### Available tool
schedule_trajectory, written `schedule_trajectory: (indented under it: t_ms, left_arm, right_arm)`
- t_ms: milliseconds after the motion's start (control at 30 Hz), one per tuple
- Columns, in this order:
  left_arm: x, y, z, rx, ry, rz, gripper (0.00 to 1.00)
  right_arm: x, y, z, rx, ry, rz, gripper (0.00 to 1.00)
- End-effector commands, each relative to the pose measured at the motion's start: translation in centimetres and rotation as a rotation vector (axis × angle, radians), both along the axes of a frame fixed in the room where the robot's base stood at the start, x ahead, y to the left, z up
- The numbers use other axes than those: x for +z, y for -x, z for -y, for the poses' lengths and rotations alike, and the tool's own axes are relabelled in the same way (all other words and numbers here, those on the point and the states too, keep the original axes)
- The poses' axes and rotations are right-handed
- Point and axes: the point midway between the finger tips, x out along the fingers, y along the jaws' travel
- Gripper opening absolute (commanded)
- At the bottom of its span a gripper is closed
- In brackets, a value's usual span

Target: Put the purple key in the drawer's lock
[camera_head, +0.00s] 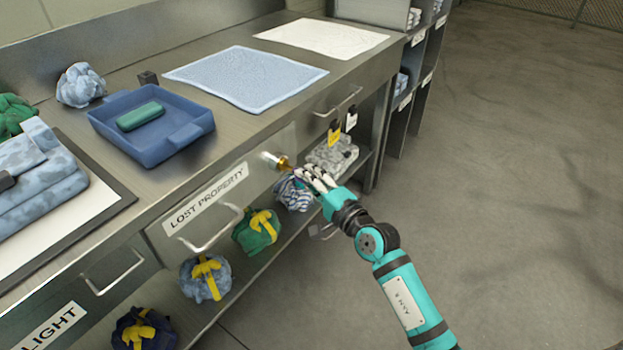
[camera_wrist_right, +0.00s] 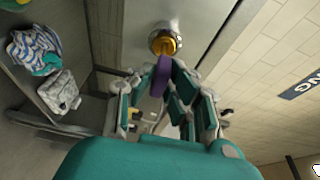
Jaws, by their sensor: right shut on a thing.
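The purple key (camera_wrist_right: 159,80) is between the fingers of my right gripper (camera_wrist_right: 164,88), which is shut on it. In the head view my right gripper (camera_head: 304,178) is at the drawer front, and the key is mostly hidden there. The drawer's lock (camera_wrist_right: 164,42) is a round metal ring with a gold-coloured centre; it also shows in the head view (camera_head: 272,160). The key's far end meets or overlaps the lock's centre; I cannot tell how deep it sits. The drawer (camera_head: 222,203) labelled "LOST PROPERTY" looks shut. My left gripper is out of view.
A blue tray (camera_head: 195,133) with a green case (camera_head: 141,116) stands on the counter, beside a light blue cloth (camera_head: 246,77). Bundles with yellow ties, such as a green one (camera_head: 254,238), lie on the shelf below. Yellow and white tags (camera_head: 334,137) hang near the gripper. Open floor lies right.

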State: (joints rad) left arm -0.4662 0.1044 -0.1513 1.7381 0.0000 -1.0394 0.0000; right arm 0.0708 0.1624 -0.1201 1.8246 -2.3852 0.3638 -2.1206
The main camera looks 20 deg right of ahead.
Motion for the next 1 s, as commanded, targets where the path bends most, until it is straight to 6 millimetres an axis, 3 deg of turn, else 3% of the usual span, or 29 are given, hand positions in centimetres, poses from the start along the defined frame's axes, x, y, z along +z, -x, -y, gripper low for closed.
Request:
schedule_trajectory:
  t_ms: [667, 700, 800, 867, 1000]
  left_arm:
    - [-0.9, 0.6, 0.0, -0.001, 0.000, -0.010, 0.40]
    - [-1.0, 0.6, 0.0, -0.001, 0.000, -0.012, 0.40]
    - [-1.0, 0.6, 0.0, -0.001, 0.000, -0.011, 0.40]
    - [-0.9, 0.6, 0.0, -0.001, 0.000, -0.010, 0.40]
    - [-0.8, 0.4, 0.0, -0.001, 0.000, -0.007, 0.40]
  right_arm:
    - [0.0, -1.3, -1.1, 0.000, -0.001, 0.001, 0.00]
    - [0.0, -1.3, -1.0, 0.000, -0.001, 0.001, 0.18]
    - [0.0, -1.3, -1.0, 0.000, -0.001, 0.001, 0.32]
    - [0.0, -1.3, -1.0, 0.000, -0.001, 0.001, 0.39]
    - [0.0, -1.3, -1.0, 0.000, -0.001, 0.001, 0.41]
